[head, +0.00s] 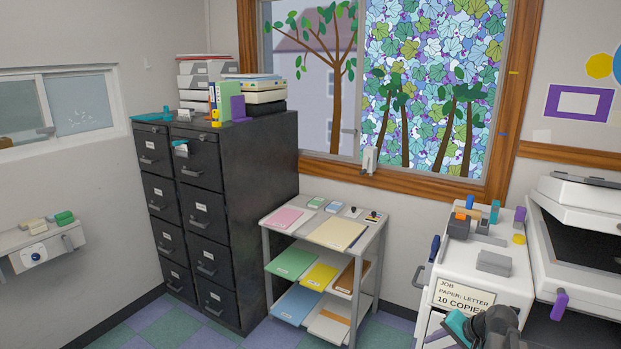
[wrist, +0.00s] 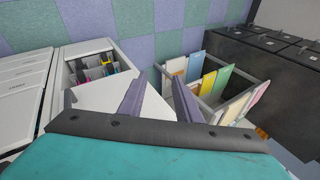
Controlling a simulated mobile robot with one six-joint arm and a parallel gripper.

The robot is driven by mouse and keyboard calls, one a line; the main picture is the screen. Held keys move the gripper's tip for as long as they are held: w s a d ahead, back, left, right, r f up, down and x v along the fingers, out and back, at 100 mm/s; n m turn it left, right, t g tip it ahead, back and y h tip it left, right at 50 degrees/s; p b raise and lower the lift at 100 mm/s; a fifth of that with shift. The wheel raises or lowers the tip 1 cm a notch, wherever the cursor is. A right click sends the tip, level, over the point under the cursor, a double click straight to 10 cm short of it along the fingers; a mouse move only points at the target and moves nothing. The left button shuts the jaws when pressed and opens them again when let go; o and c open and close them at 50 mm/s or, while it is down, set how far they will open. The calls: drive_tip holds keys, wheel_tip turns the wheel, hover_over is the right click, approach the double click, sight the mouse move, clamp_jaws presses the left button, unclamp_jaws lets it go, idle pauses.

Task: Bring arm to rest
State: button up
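My arm shows at the bottom right of the head view, a dark jointed link with a teal part, in front of the white copier stand. In the wrist view my gripper (wrist: 158,88) has two purple fingers standing apart above a teal and dark grey body. The fingers look open, and I see nothing gripped between them. A white surface lies behind them.
A white copier (head: 575,235) stands at right beside a white stand (head: 490,285) with small items on top. A shelf cart (head: 375,235) with coloured paper stands in the middle, next to black filing cabinets (head: 255,170).

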drive_tip(key=s+a+f+n+g+h, duration=0.25)
drive_tip(key=s+a+f+n, duration=0.2)
drive_tip(key=a+f, duration=0.5)
drive_tip(key=s+a+f+n+g+h, duration=0.1)
drive_tip(key=s+a+f+n+g, duration=0.4)
drive_tip(key=a, duration=0.7)
drive_tip(key=s+f+g, duration=0.2)
drive_tip(key=s+f, duration=0.7)
drive_tip(key=s, duration=0.4)
drive_tip(key=s+f+g, duration=0.2)
drive_tip(key=s+f, duration=0.8)
drive_tip(key=s, duration=0.4)
drive_tip(key=shift+d+f+m+b, duration=0.15)
drive_tip(key=shift+d+m+b, duration=0.15)
drive_tip(key=shift+d+m, duration=0.05)
drive_tip(key=shift+w, duration=0.1)
